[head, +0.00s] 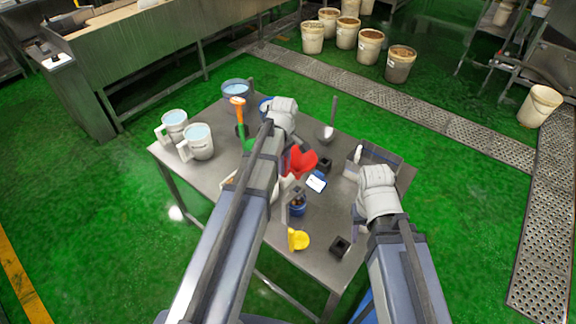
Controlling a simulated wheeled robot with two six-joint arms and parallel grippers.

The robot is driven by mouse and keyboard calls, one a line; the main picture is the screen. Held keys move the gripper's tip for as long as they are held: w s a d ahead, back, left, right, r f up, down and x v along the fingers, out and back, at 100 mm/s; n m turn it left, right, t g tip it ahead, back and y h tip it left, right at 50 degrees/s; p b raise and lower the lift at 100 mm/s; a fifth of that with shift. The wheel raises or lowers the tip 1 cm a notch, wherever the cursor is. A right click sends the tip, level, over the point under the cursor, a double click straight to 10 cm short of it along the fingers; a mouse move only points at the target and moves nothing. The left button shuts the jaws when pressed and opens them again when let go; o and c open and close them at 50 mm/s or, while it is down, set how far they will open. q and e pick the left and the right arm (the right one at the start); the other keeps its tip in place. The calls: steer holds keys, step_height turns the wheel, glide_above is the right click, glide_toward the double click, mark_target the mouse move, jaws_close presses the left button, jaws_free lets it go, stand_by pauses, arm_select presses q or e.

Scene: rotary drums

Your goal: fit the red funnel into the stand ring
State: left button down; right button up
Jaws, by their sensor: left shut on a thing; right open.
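The red funnel (301,162) is near the middle of the table, beside my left arm. My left gripper (284,148) is shut on the funnel; its fingers are mostly hidden by my own wrist and arm. My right gripper (361,214) is open over the right side of the table, apart from the funnel, with its fingers largely hidden under the wrist. A grey upright piece (286,205) stands below the funnel in the picture, partly behind my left arm. I cannot tell whether it belongs to the stand, and I cannot make out the stand ring clearly.
The steel table (222,178) holds two white jugs (198,141), a blue-rimmed bowl (236,89), an orange-handled tool (239,108), a scoop (327,132), a blue cup (297,208), a yellow piece (298,239), dark blocks (339,246) and a grey bin (380,155).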

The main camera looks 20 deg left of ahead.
mark_target(284, 177)
arm_select(q)
steer(key=shift+f, duration=0.15)
step_height(284, 177, down, 6)
steer(key=b, duration=0.6)
steer(key=shift+r, duration=0.2)
steer(key=shift+f+b, duration=2.2)
steer(key=shift+f, duration=0.05)
stand_by(1.0)
steer(key=c, duration=0.7)
jaws_free()
step_height(284, 177, up, 8)
steer(key=p, duration=0.8)
